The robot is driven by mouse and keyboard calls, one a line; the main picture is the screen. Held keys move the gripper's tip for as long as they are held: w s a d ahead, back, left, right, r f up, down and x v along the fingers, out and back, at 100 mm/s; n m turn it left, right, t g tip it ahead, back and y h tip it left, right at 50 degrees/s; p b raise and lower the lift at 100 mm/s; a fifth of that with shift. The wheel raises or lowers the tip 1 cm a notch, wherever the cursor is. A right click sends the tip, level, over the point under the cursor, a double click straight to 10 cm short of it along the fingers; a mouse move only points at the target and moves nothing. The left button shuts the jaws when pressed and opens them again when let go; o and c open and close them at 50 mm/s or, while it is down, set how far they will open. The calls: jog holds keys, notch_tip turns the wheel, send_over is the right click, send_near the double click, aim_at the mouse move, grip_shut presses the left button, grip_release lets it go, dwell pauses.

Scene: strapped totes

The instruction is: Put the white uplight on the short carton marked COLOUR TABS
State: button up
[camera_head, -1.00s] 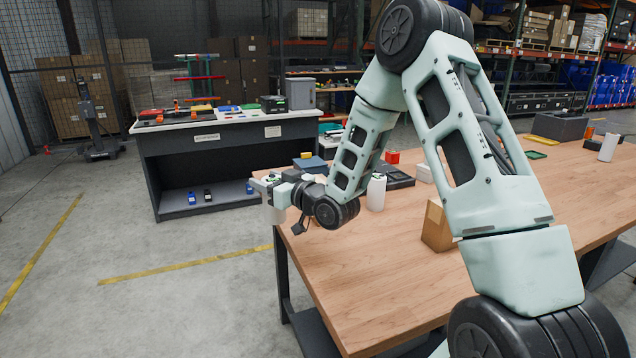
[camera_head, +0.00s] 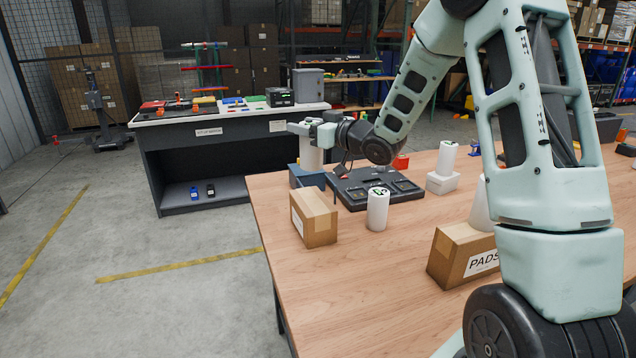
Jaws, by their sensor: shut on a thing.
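My gripper (camera_head: 312,131) is shut on a white cylinder (camera_head: 312,155), which looks like the white uplight. It is upright, at or just above a blue box (camera_head: 306,178) at the table's back left; I cannot tell whether they touch. A short brown carton (camera_head: 320,222) stands at the table's left edge, nearer than my gripper. Its white label faces left and is too oblique to read. A second carton (camera_head: 448,257), marked PADS, stands farther right with a white tapered thing (camera_head: 481,208) on it, partly hidden by my arm.
A white cylinder with a green and black top (camera_head: 378,210) stands right of the short carton. Behind it lies a black tray (camera_head: 350,196). Another white cylinder (camera_head: 447,158) stands on a white block (camera_head: 442,183). The wooden table (camera_head: 350,290) is clear in front.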

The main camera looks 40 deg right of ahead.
aim_at(309, 162)
notch_tip(309, 162, down, 9)
jog(key=shift+f+p, duration=0.1)
jog(key=shift+p, duration=0.3)
jog(key=shift+f, duration=0.15)
jog(key=o, duration=1.4)
jog(key=shift+s+d, duration=0.1)
jog(key=shift+s, duration=0.25)
jog(key=b+v, duration=0.2)
jog(key=v, duration=0.9)
jog(key=shift+s, duration=0.15)
